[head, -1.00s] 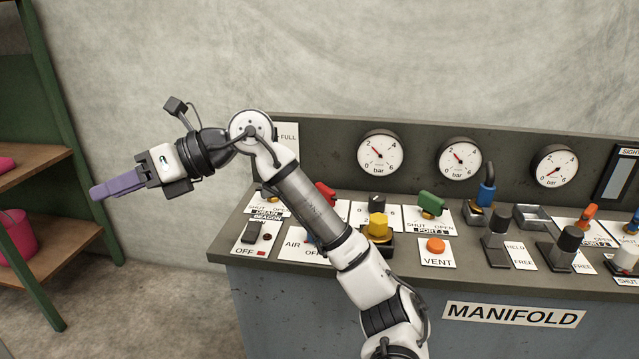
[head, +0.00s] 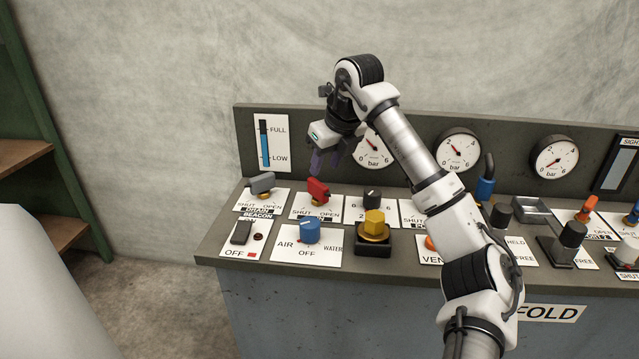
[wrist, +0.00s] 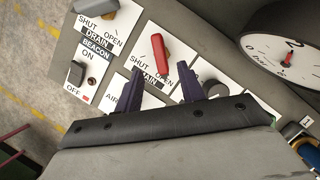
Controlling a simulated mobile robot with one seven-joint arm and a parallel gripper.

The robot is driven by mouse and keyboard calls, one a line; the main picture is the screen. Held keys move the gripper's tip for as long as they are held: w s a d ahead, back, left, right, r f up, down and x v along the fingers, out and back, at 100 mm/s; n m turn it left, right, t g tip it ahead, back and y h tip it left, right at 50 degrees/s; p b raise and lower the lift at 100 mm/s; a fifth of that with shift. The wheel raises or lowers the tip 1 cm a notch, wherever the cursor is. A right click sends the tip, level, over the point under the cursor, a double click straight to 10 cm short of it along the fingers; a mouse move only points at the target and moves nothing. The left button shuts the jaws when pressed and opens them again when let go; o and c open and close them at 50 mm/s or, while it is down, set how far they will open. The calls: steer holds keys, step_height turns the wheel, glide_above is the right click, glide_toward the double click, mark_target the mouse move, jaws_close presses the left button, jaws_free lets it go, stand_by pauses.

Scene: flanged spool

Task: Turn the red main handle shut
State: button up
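The red handle (head: 318,190) stands on a white plate marked SHUT and OPEN, near the left end of the manifold panel. In the wrist view the red handle (wrist: 159,52) lies just beyond the fingertips, roughly in line with the gap between them. Which mark it points to is hard to tell. My gripper (head: 325,163) hangs above and slightly behind the handle, purple fingers pointing down. In the wrist view my gripper (wrist: 161,72) has its fingers spread apart with nothing between them, and no contact with the handle shows.
A grey handle (head: 262,183) is left of the red one, and a black knob (head: 372,196) is right. A blue knob (head: 310,231) and a yellow knob (head: 374,223) stand in front. A gauge (head: 458,150) and others line the upright back panel behind.

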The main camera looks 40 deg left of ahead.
mark_target(318, 183)
steer(key=x, duration=0.8)
steer(key=shift+a+p, duration=0.1)
steer(key=shift+p, duration=0.2)
jaws_close()
